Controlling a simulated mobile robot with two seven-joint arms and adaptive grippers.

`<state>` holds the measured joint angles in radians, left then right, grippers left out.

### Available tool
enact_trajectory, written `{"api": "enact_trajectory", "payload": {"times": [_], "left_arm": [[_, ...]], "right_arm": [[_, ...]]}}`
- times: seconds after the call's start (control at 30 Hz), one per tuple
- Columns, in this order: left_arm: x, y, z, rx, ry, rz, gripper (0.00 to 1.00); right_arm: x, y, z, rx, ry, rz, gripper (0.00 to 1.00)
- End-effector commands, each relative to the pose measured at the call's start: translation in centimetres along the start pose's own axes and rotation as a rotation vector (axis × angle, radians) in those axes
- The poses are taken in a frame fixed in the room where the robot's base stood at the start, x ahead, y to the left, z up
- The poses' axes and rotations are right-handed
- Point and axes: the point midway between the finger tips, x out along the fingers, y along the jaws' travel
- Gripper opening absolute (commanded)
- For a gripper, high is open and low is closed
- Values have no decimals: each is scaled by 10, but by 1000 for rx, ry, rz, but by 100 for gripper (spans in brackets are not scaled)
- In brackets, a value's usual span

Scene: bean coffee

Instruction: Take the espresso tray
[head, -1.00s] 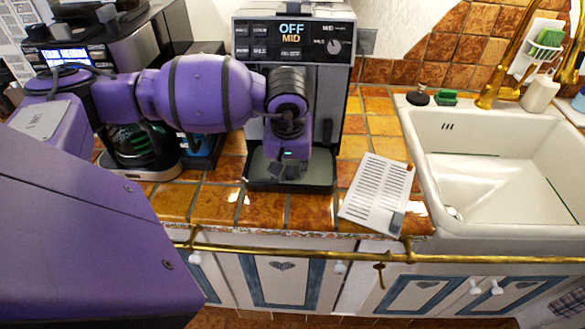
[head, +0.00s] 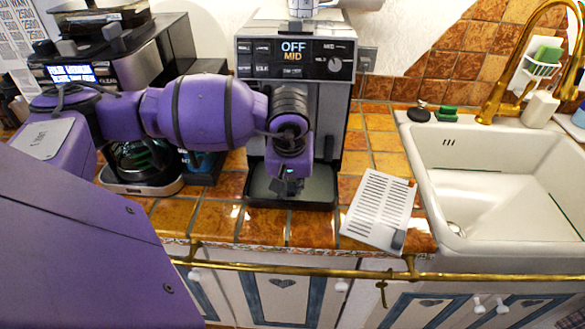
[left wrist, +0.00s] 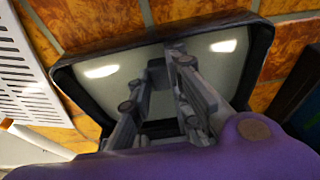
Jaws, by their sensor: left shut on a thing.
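The espresso tray (head: 318,193) is a shallow, dark-rimmed pan with a pale grey inside, at the foot of the espresso machine (head: 294,56). It lies flat on the counter and looks empty. It also fills the upper part of the left wrist view (left wrist: 110,88). My left gripper (head: 289,187) points down at the front middle of the tray. The exact contact is hidden by the fingers. My right gripper is not in view.
A white slotted grate (head: 378,207) lies on the tiled counter right of the tray. A coffee maker with a glass jug (head: 140,158) stands to the left, a white sink (head: 492,185) to the right. A brass rail (head: 300,268) runs along the counter's front.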

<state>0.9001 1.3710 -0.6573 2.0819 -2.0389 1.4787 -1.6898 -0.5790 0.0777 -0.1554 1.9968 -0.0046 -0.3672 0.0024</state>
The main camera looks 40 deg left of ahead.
Motion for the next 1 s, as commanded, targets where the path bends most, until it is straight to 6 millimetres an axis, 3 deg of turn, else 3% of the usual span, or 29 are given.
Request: {"api": "enact_trajectory", "payload": {"times": [0.57, 1.0], "left_arm": [[0, 0, 0, 0, 1, 2, 0], [-2, 0, -1, 0, 1, 1, 0]], "right_arm": [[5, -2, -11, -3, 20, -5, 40], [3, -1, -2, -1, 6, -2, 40]]}}
